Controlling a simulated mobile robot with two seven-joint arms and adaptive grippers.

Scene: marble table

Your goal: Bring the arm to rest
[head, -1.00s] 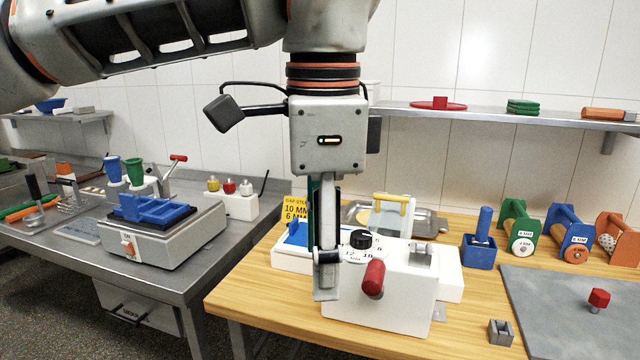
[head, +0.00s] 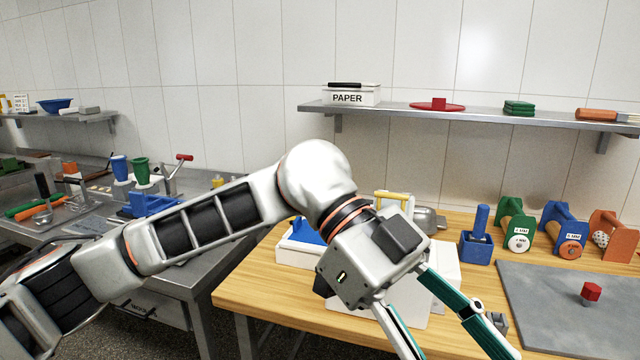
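My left arm comes in from the left, and its gripper (head: 455,340) points down and to the right in front of the wooden table (head: 262,285). Its two green-backed fingers are spread wide apart with nothing visible between them. The fingertips run close to or past the bottom edge. The arm hides most of the white slicer-like machine (head: 445,262) behind it, including its dial and red handle. My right gripper is not in view.
A blue holder (head: 477,250), green (head: 516,232), blue (head: 566,236) and orange (head: 612,240) roller stands line the table's back right. A grey mat (head: 545,295) bears a red knob (head: 591,291). A wall shelf (head: 470,115) holds a PAPER box (head: 352,97). A metal bench (head: 185,265) stands left.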

